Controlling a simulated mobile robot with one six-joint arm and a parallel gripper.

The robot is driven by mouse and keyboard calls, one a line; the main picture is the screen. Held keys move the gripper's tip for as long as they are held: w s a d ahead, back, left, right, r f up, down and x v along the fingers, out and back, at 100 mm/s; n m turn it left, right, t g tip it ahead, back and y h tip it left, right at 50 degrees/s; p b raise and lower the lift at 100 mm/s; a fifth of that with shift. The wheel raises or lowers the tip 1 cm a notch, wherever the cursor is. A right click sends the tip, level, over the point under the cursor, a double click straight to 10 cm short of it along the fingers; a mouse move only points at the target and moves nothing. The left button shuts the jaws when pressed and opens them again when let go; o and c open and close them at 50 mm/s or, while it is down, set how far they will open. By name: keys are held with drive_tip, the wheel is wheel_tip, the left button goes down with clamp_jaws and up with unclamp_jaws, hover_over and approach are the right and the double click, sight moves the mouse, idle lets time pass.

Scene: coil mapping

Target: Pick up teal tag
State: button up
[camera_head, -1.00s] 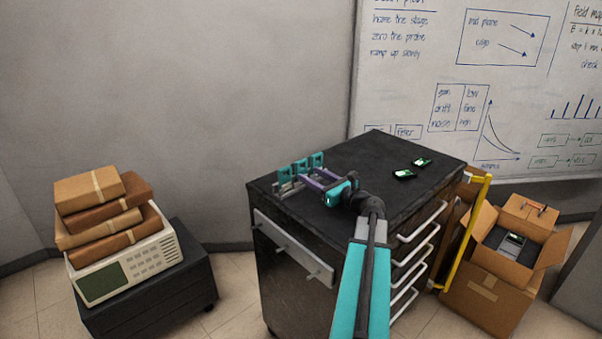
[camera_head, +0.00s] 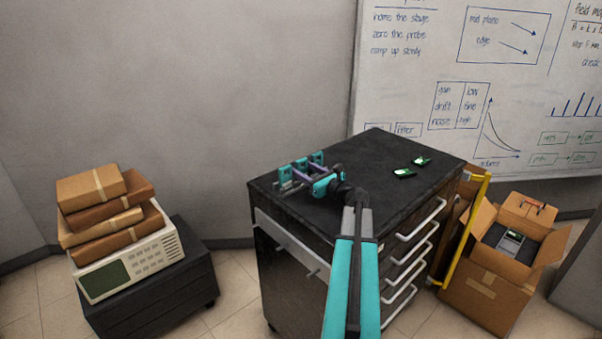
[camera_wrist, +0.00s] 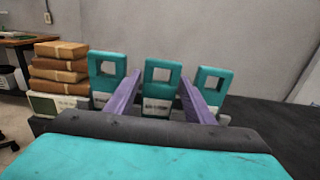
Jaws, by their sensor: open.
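Three teal tags, each with a square hole in its top and a pale label below, stand upright in a row. In the wrist view they are the left tag (camera_wrist: 108,75), the middle tag (camera_wrist: 162,76) and the right tag (camera_wrist: 209,83). In the head view the row (camera_head: 301,164) is at the back left of the black cabinet top. My gripper (camera_wrist: 159,82) is open, its purple fingers pointing at the row, one on each side of the middle tag in the picture. I cannot tell whether the fingertips reach past it. The tags' lower ends are partly hidden by my wrist.
Wrapped parcels on an instrument (camera_head: 130,267) stand left. An open carton (camera_head: 490,288) and yellow handle (camera_head: 466,235) are right. The middle of the top is clear.

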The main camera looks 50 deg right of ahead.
drive_tip(key=shift+w+d+p, duration=0.15)
drive_tip(key=shift+w+p, duration=0.5)
drive_tip(key=shift+w, duration=1.65)
drive_tip(key=c, duration=0.9)
drive_tip(key=shift+o, duration=0.2)
drive_tip(key=shift+r, duration=0.15)
wheel_tip(320, 180, up, 10)
drive_tip(key=b, duration=0.2)
drive_tip(key=shift+s+f, duration=0.1)
drive_tip(key=shift+f, duration=0.15)
